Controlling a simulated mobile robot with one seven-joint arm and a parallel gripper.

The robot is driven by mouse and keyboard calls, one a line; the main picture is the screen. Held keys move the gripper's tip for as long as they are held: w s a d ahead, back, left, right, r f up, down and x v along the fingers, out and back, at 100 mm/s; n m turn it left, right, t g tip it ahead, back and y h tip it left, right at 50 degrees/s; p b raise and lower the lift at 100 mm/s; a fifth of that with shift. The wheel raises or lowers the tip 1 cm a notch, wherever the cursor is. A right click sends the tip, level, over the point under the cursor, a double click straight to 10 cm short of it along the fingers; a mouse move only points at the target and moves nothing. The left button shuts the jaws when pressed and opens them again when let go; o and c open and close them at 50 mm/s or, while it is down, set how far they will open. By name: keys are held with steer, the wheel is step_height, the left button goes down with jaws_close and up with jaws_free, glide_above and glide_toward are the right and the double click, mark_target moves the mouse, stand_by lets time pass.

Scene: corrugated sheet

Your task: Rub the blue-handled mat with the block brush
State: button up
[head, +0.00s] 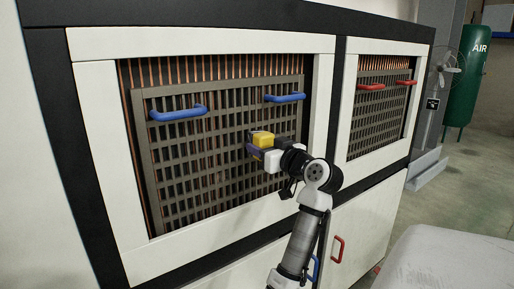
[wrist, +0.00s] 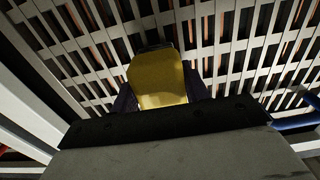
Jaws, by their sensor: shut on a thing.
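The blue-handled mat (head: 178,150) is a grey-brown grid panel with two blue handles (head: 178,113), set upright in the left white-framed opening. In the wrist view its slats (wrist: 235,35) fill the background, and part of a blue handle (wrist: 292,126) shows at the right edge. My gripper (head: 256,149) is in front of the mat's right half and is shut on the block brush. The brush (head: 263,139) shows as a yellow block; it also shows in the wrist view (wrist: 157,80) between dark purple fingers. Its far end is close to the grid; I cannot tell whether it touches.
A second grid panel (head: 378,110) with red handles stands in the right opening. White frame bars (head: 325,105) border both openings. Cabinet doors with a red handle (head: 338,249) are below. A green air tank (head: 466,75) and a fan stand at the far right. A pale rounded surface (head: 445,262) is at lower right.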

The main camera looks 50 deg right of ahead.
steer(key=shift+s+d, duration=0.1)
steer(key=shift+d, duration=0.5)
steer(key=shift+s, duration=0.2)
steer(key=shift+b+v, duration=0.55)
steer(key=shift+v, duration=2.3)
steer(key=shift+s, duration=0.1)
steer(key=v, duration=0.2)
steer(key=shift+s+a, duration=0.1)
steer(key=shift+s, duration=0.25)
steer(key=shift+f, duration=0.1)
